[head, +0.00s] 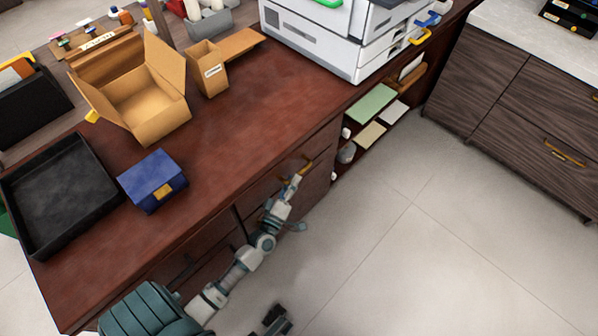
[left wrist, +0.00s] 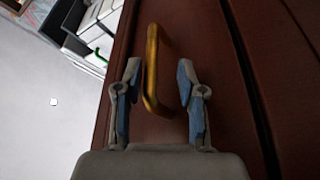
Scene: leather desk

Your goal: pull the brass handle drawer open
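The brass handle (head: 307,162) is on the front of a dark red-brown drawer (head: 318,182) in the desk, just under the top's edge. In the left wrist view the brass handle (left wrist: 153,68) stands upright between the two blue-padded fingers of my left gripper (left wrist: 155,90), with a gap on either side. In the head view my left gripper (head: 293,184) is at the drawer front, close to the handle. It is open. The drawer looks shut. My right gripper (head: 275,318) seems to show in part at the bottom edge; its fingers are unclear.
On the desk (head: 250,120) are an open cardboard box (head: 140,105), a blue box (head: 152,180), a black tray (head: 60,195) and a white printer (head: 325,40). Open shelves (head: 375,120) stand right of the drawer. The pale floor (head: 440,230) in front is clear.

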